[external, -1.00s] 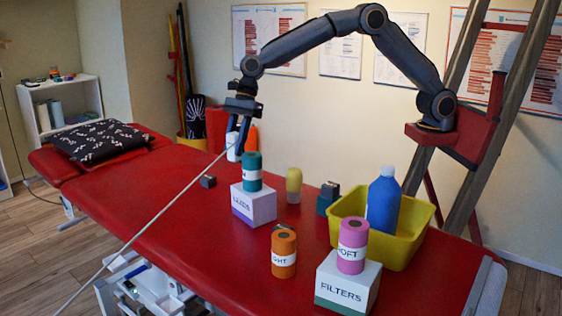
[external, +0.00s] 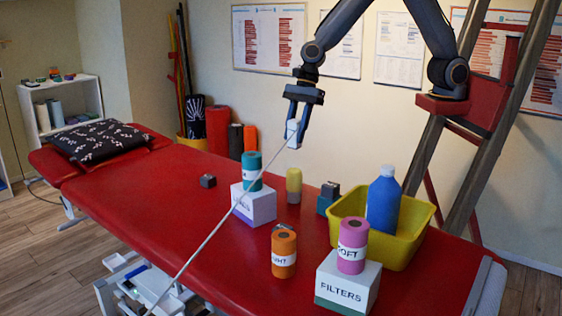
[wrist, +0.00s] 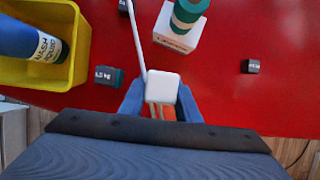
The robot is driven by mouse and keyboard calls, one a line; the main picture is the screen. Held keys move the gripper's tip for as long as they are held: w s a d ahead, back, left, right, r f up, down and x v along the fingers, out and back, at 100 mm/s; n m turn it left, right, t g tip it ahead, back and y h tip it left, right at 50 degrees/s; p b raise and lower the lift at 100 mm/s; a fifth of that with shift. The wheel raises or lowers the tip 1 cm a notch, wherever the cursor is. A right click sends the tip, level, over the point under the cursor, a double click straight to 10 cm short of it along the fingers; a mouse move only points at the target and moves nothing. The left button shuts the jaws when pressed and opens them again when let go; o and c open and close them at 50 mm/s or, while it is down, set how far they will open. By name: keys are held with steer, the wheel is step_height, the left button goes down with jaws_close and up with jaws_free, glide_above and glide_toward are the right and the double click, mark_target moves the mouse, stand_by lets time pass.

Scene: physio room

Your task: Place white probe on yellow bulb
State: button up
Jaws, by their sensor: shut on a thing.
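My gripper (external: 293,145) is shut on the white probe (external: 292,132), a pale block between its fingers, held in the air well above the red table. In the wrist view the probe (wrist: 162,87) sits between the blue fingers, and a long thin pale cable runs from it. In the external view the cable slants down left, past the table's front edge. The yellow bulb (external: 294,179) stands upright on the table, below my gripper and apart from the probe. I cannot make it out in the wrist view.
A teal roll (external: 251,172) stands on a white box (external: 262,206) left of the bulb. A dark teal box (external: 327,197) and a yellow basin (external: 410,252) with a blue bottle (external: 383,203) are to the right. Orange (external: 284,252) and pink (external: 352,245) rolls stand in front.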

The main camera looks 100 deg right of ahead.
step_height(320, 180, down, 7)
steer(key=shift+f, duration=0.2)
stand_by(0.4)
steer(key=shift+f, duration=0.2)
steer(key=o, duration=1.1)
steer(key=shift+o, duration=0.2)
steer(key=shift+r, duration=0.1)
